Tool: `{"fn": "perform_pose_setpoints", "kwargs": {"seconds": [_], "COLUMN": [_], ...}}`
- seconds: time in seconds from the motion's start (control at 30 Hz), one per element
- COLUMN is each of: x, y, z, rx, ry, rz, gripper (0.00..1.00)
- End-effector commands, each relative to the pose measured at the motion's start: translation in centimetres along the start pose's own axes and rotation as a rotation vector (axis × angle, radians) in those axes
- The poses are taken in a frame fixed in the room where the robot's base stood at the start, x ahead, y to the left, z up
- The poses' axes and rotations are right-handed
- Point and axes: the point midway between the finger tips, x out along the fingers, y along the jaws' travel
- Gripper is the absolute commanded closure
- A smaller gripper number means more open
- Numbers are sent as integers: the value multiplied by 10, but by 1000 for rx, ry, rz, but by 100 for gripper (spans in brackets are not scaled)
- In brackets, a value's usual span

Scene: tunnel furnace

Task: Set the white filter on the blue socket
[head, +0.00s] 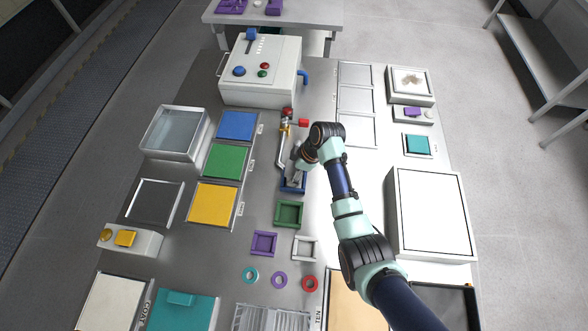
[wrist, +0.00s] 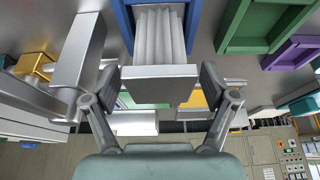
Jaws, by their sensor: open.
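The white filter (wrist: 158,32) shows in the wrist view as white pleats with a grey end block (wrist: 158,86). It stands in line with the blue socket (wrist: 124,24), whose sides show on both sides of the pleats; how fully it is seated cannot be told. My gripper (wrist: 158,88) is open, with one finger on each side of the grey end block and small gaps beside it. In the head view my gripper (head: 293,178) is low over the blue socket (head: 291,189) and hides most of the filter.
A green socket (head: 289,213), a purple socket (head: 264,243) and a white socket (head: 305,247) lie nearer the front. A pipe with a red valve (head: 287,113) stands just behind my gripper. Blue, green and yellow panels (head: 212,203) lie to the left.

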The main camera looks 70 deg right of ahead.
Motion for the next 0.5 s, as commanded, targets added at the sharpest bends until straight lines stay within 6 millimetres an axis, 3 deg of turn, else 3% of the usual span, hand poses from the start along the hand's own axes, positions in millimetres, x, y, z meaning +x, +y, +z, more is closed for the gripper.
{"fn": "perform_pose_setpoints", "kwargs": {"seconds": [0.17, 0.5], "x": [-28, -112], "y": [2, 1], "z": [-5, -5], "rx": [1, 0], "ry": [1, 2], "rz": [5, 3], "gripper": [15, 15]}}
